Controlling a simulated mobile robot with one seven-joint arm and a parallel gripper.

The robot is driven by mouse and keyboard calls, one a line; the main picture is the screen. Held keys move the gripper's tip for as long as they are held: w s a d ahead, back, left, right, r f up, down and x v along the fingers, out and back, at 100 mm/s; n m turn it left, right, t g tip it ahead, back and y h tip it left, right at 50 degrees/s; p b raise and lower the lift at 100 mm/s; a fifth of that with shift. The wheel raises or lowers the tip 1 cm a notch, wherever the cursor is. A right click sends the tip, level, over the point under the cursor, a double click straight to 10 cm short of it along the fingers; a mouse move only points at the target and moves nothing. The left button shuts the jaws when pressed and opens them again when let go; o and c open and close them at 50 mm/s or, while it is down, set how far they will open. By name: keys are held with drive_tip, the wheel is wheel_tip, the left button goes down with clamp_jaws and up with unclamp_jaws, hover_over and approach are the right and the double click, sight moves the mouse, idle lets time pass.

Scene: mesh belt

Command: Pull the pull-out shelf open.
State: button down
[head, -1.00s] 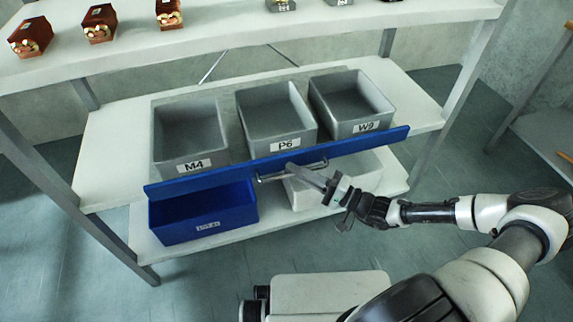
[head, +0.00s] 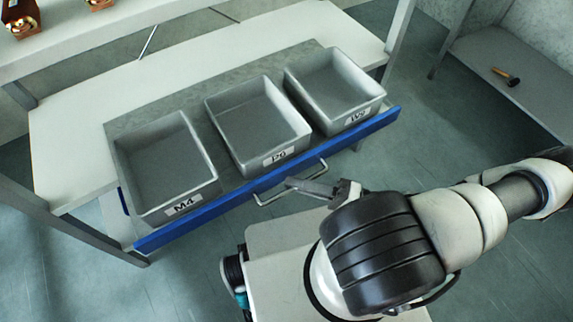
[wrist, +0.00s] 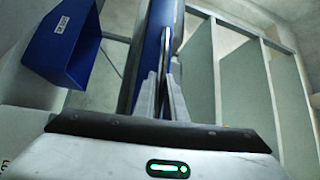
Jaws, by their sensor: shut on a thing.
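The pull-out shelf (head: 236,175) is a grey board with a blue front (head: 220,207), and it stands partly out from the white rack. It carries three grey bins labelled M4 (head: 165,170), P6 (head: 258,125) and W9 (head: 335,90). A metal bar handle (head: 262,203) sits on the middle of the blue front. My gripper (head: 300,184) is shut on this handle. In the wrist view, the fingers (wrist: 166,98) close around the thin handle (wrist: 165,62) beside the blue front (wrist: 147,65). My arm hides part of the floor at the right.
A blue bin (wrist: 68,45) shows at the left of the wrist view. The upper rack shelf (head: 70,40) holds small brown boxes. A side shelf (head: 480,62) with a hammer (head: 507,76) stands at the right. Some floor (head: 95,285) is free at the lower left.

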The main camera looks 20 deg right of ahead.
drive_tip(key=shift+s+d, duration=0.2)
drive_tip(key=shift+s, duration=0.4)
drive_tip(key=shift+s+d, duration=0.2)
drive_tip(key=shift+s, duration=0.35)
drive_tip(key=c, duration=1.8)
unclamp_jaws()
drive_tip(key=v, duration=1.7)
drive_tip(key=shift+s+d+r, duration=0.1)
drive_tip(key=shift+s+d, duration=0.05)
drive_tip(key=shift+s, duration=0.05)
